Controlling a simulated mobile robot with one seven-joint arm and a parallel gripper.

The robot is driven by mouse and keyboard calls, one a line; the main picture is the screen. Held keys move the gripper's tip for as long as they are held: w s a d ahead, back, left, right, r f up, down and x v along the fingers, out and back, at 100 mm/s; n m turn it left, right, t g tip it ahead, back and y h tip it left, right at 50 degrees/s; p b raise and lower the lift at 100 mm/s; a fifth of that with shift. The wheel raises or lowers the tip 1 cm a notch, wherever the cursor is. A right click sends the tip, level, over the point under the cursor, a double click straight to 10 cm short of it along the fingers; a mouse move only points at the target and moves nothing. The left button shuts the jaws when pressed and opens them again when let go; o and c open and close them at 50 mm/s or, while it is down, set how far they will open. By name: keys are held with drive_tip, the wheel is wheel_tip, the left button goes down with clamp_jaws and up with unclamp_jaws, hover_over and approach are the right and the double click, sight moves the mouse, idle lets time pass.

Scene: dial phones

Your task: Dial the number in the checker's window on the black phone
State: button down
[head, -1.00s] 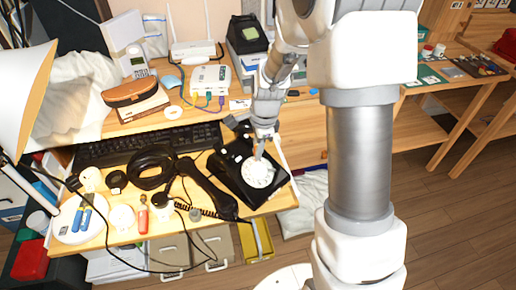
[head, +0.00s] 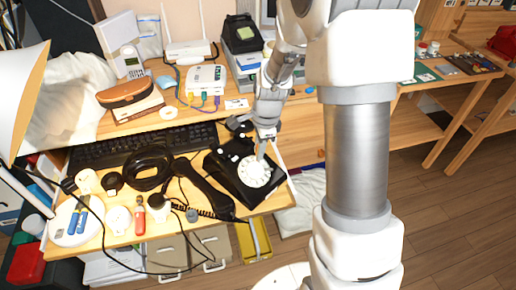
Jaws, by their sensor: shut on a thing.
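The black phone (head: 232,178) sits at the right front of the desk, with a white rotary dial (head: 254,173) on its top. Its black handset (head: 204,188) lies off the body, just to its left, with a coiled cord. My gripper (head: 261,156) points down at the upper edge of the dial. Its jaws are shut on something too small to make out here. The tip seems to touch or nearly touch the dial.
A lamp (head: 22,95) stands far left. A router (head: 190,50) and white box (head: 205,80) stand at the back.

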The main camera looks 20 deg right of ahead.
drive_tip(key=shift+s+d+f, duration=0.15)
drive_tip(key=shift+s+d, duration=0.05)
drive_tip(key=shift+d, duration=0.15)
drive_tip(key=shift+s+d, duration=0.1)
drive_tip(key=shift+s+d+f, duration=0.25)
drive_tip(key=shift+s+d, duration=0.1)
idle(0.4)
drive_tip(key=shift+s+d+f+b, duration=0.15)
drive_tip(key=shift+s+f+b, duration=0.1)
drive_tip(key=shift+s+b, duration=0.2)
drive_tip(key=shift+s+d+r+p, duration=0.1)
drive_tip(key=shift+s+r+p, duration=0.1)
drive_tip(key=shift+r+p, duration=0.25)
drive_tip(key=shift+s+d+r+p, duration=0.1)
drive_tip(key=shift+s+r+p, duration=0.05)
drive_tip(key=shift+r+p, duration=0.25)
